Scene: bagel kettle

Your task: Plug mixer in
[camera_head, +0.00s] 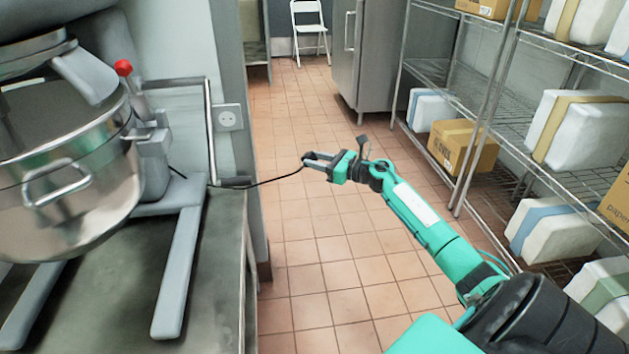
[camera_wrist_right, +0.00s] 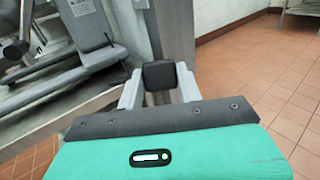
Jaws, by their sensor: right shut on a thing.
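The large steel mixer (camera_head: 70,165) stands on the counter at the left of the head view. Its black cord (camera_head: 265,183) runs from behind the mixer across to my right gripper (camera_head: 308,159). My right gripper is shut on the black plug (camera_wrist_right: 159,75), seen between the fingers in the right wrist view. It holds the plug in the air over the aisle, right of the counter and apart from the wall. A white wall socket (camera_head: 229,117) sits on the grey wall end, to the left of the gripper, with nothing in it. My left gripper is not in view.
The steel counter (camera_head: 225,270) ends beside the aisle. Wire shelves (camera_head: 480,90) with boxes and wrapped packs line the right side. A white chair (camera_head: 310,28) and a steel cabinet (camera_head: 352,60) stand at the back. The tiled aisle floor is clear.

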